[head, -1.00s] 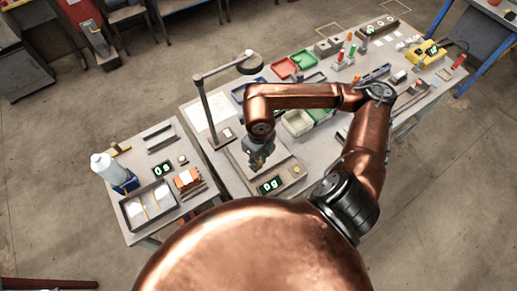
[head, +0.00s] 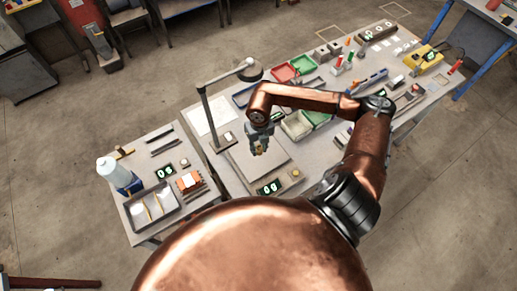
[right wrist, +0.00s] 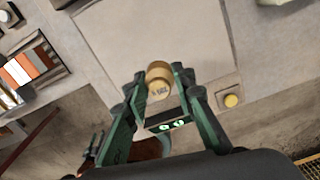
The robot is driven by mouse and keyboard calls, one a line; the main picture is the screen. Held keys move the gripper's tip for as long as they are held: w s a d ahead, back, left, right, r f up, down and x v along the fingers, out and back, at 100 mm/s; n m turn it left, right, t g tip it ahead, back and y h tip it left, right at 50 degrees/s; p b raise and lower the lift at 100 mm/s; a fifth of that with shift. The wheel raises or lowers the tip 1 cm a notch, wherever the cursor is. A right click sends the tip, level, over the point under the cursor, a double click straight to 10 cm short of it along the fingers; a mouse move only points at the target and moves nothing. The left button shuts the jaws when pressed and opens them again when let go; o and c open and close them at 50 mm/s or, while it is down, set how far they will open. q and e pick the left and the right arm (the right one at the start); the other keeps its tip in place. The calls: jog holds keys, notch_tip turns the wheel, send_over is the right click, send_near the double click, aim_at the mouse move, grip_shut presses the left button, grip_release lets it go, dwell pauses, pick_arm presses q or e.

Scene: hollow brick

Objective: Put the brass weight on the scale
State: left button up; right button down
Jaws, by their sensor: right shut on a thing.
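The brass weight (right wrist: 158,82) is a small gold cylinder, held between the fingers of my right gripper (right wrist: 160,88). In the head view my right gripper (head: 260,151) points down over the scale, and the weight shows only as a small gold spot at its tips. The scale has a flat grey plate (head: 279,166), also in the right wrist view (right wrist: 205,45), and a green-lit display (head: 270,187) that seems to read 0 g. Any gap between weight and plate is hard to judge. My left gripper is out of view.
A lamp-like post (head: 208,115) with an overhanging arm stands left of my right arm. A side table at left holds a white bottle (head: 108,168) and a shallow tray (head: 152,205).

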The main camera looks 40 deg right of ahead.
aim_at(259, 147)
jog(key=shift+w+d+f, duration=0.3)
jog(key=shift+w+f, duration=0.15)
jog(key=shift+f, duration=0.2)
jog(key=shift+w+d+f, duration=0.3)
jog(key=shift+w+f, duration=0.15)
jog(key=shift+f, duration=0.15)
notch_tip(259, 147, down, 3)
jog(key=shift+w+f+p, duration=0.1)
jog(key=shift+f+p, duration=0.05)
jog(key=shift+p, duration=0.7)
jog(key=shift+f, duration=0.15)
jog(key=c, duration=1.6)
grip_release()
jog(key=shift+r, duration=0.25)
notch_tip(259, 147, up, 12)
jog(key=b, duration=0.2)
jog(key=shift+b, duration=0.35)
